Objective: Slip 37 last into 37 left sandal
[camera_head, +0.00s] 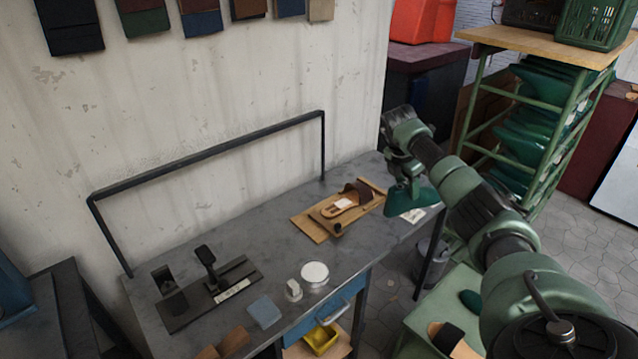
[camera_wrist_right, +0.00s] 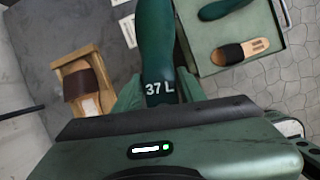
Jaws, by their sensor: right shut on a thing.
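My right gripper (camera_head: 405,178) is shut on a dark green last (camera_head: 414,198), held above the right end of the grey workbench. In the right wrist view the last (camera_wrist_right: 155,40) carries the white mark "37 L" and points away between the fingers (camera_wrist_right: 160,88). A tan sandal (camera_head: 346,203) with a brown strap sits on a wooden board (camera_head: 311,228) on the bench, left of the last. The sandal (camera_wrist_right: 84,90) shows left of the last in the wrist view, apart from it. Its size mark is not readable. My left gripper is out of view.
A green-topped stand (camera_head: 425,310) at lower right holds another green last (camera_head: 471,300) and a black-strapped sandal (camera_head: 452,341). A black tool (camera_head: 207,262), a white round tin (camera_head: 314,273) and a blue cloth (camera_head: 264,311) lie on the bench's left half. A black rail (camera_head: 215,155) runs along the wall.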

